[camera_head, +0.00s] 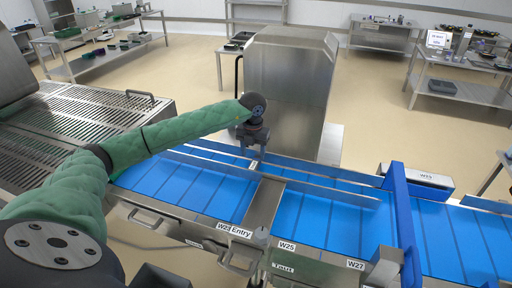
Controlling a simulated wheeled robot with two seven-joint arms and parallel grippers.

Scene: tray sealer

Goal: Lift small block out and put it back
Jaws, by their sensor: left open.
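My left arm, in green covering, reaches from the lower left to the middle of the head view. My left gripper (256,157) points down over the far side of the blue conveyor (205,193), close to the metal rail and the steel divider between two belt sections. It looks small and dark here, and I cannot make out anything between its fingers. It is open. I cannot pick out the small block; it may be hidden or too small to see. My right gripper is not in view.
A tall steel housing (290,85) stands just behind the gripper. A blue upright frame (404,222) crosses the conveyor on the right. A slatted steel surface (85,125) lies at the left. Labels W23 Entry (234,230) and W25 (287,245) mark the front edge. Steel tables stand farther back.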

